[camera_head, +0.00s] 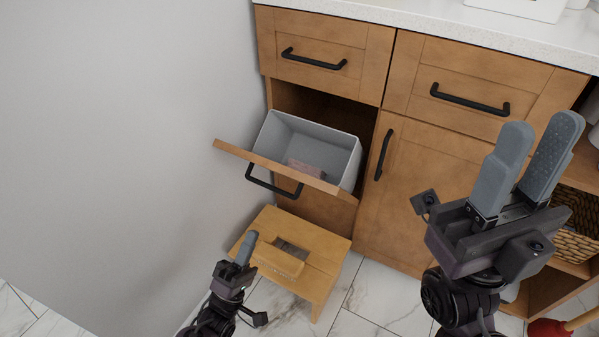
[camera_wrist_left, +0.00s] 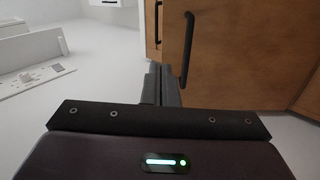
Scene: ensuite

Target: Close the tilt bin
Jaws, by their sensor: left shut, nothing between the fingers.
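The tilt bin's wooden front (camera_head: 312,182) leans outward from the lower left of the cabinet, seen edge-on from above. Its black handle (camera_head: 272,186) hangs on the outer face. The grey bin liner (camera_head: 350,165) behind it is open at the top, with a small pinkish thing inside. My left gripper (camera_head: 247,243) is shut and empty, below the handle and in front of the stool, apart from the bin. My right gripper (camera_head: 537,150) is open and empty, raised before the right cabinet door. The left wrist view shows a wooden panel (camera_wrist_left: 225,60) with a black handle ahead of the fingers; which panel is unclear.
A grey wall (camera_head: 120,150) runs close on the left. A red plunger (camera_head: 548,328) lies at the lower right.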

